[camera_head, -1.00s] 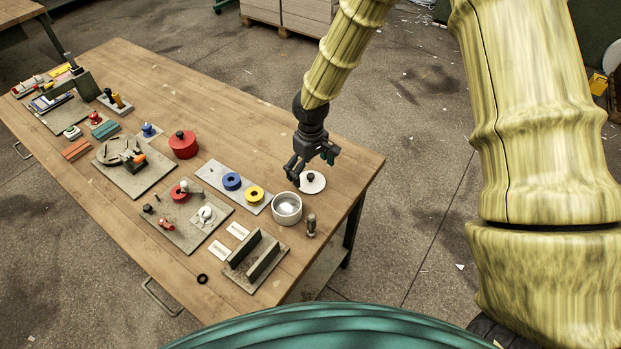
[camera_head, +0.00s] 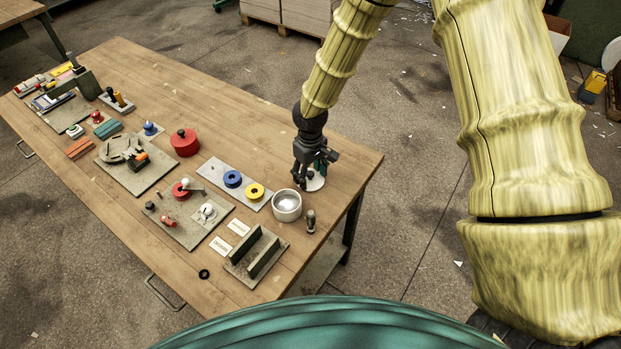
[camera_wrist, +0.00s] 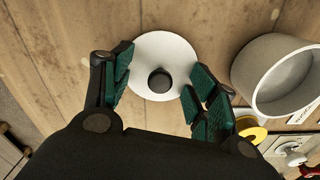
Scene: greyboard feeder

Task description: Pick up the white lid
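The white lid (camera_wrist: 162,50) is a flat round disc with a dark knob (camera_wrist: 160,81) at its centre. It lies on the wooden table, and in the head view (camera_head: 316,183) it is partly hidden by my gripper. My gripper (camera_wrist: 156,92) is open in the wrist view, with its green-padded fingers on the left and right of the knob and nothing between them touching it. In the head view my gripper (camera_head: 310,180) points down over the lid. The exact height above the lid is hard to tell.
A white pot (camera_head: 287,206) stands close beside the lid, also in the wrist view (camera_wrist: 262,76). A small metal-and-dark cylinder (camera_head: 311,221) stands near it. A grey plate with blue (camera_head: 232,179) and yellow rings (camera_head: 255,192) lies to the left. The table's right edge is near.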

